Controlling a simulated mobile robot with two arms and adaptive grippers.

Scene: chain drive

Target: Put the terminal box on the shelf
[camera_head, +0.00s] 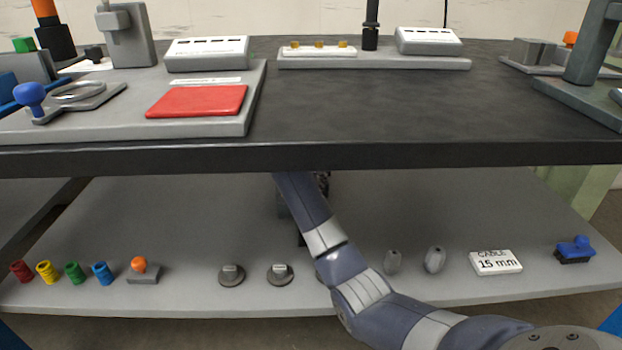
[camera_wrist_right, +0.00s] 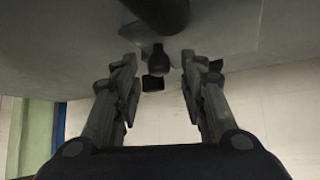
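The grey lower shelf (camera_head: 190,215) runs beneath the dark tabletop. I cannot tell for sure which thing is the terminal box. Two pale boxes with dark slots on top, one at left (camera_head: 207,54) and one at right (camera_head: 428,41), stand on the tabletop. My right arm reaches under the tabletop above the shelf, and its gripper is mostly hidden there in the head view. In the right wrist view my right gripper (camera_wrist_right: 158,75) has its fingers apart, with small dark shapes (camera_wrist_right: 161,58) seen beyond the gap. Nothing is clearly held. My left gripper is out of view.
The tabletop edge (camera_head: 400,154) overhangs the shelf. Along the shelf's front stand coloured rings (camera_head: 75,272), an orange-knobbed part (camera_head: 140,268), grey discs (camera_head: 280,275), grey pieces (camera_head: 434,259), a cable label (camera_head: 496,262) and a blue part (camera_head: 575,249). The shelf's middle left is clear.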

